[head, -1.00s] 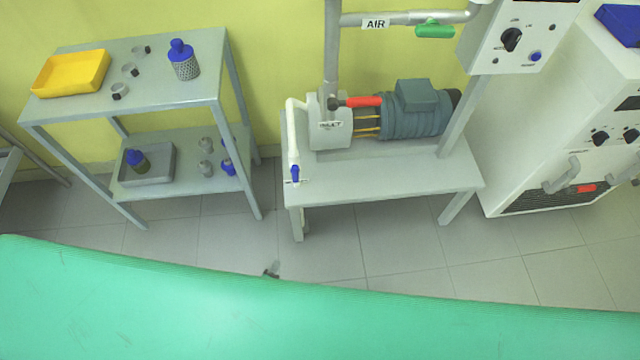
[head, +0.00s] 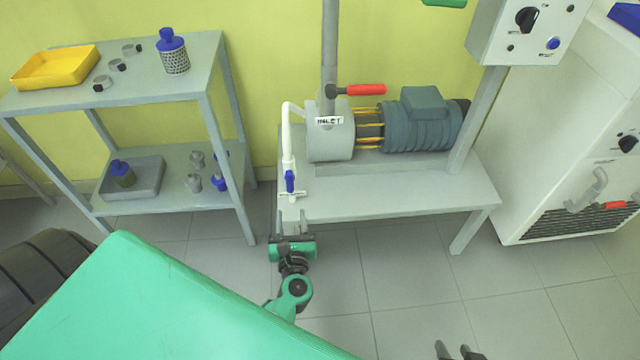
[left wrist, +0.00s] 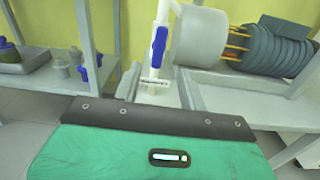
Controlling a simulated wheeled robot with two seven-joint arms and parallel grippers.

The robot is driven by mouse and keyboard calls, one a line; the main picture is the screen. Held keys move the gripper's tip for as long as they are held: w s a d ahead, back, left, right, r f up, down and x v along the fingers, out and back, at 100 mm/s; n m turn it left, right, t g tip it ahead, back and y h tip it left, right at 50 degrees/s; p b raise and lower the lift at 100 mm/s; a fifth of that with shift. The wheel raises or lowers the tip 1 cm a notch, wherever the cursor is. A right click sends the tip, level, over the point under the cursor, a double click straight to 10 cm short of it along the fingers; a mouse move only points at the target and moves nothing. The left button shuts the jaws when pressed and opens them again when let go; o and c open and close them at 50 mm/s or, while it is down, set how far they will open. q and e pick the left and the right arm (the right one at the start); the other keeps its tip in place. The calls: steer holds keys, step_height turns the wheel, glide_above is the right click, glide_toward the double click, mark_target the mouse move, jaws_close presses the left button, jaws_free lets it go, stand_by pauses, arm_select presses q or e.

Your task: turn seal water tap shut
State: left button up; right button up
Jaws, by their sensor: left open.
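The seal water tap is a small blue lever (head: 290,181) on a thin white pipe (head: 287,140) at the left end of the pump bench. The lever points along the upright pipe, with a small white label just below it. The blue lever (left wrist: 159,46) also shows upright in the left wrist view. My left gripper (head: 291,217) is open and empty, just below the tap and apart from it. Its two fingers (left wrist: 160,88) stand either side of the pipe's lower end in the left wrist view. My right gripper (head: 457,350) shows two separated fingertips at the bottom edge, open and empty.
The grey bench (head: 400,196) carries the pump and motor (head: 422,120). A red-handled valve (head: 362,90) sits above the pump. A shelf (head: 140,90) with bottles stands left, a white cabinet (head: 560,130) right. The floor before the bench is clear.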

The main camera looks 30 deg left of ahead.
mark_target(290, 182)
arm_select(q)
steer(key=x, duration=1.3)
steer(key=shift+w+a, duration=0.1)
steer(key=shift+w, duration=0.15)
arm_select(e)
steer(key=shift+s+d+g, duration=0.15)
steer(key=shift+d+g, duration=0.15)
arm_select(q)
steer(key=c, duration=0.8)
steer(key=shift+c, duration=0.2)
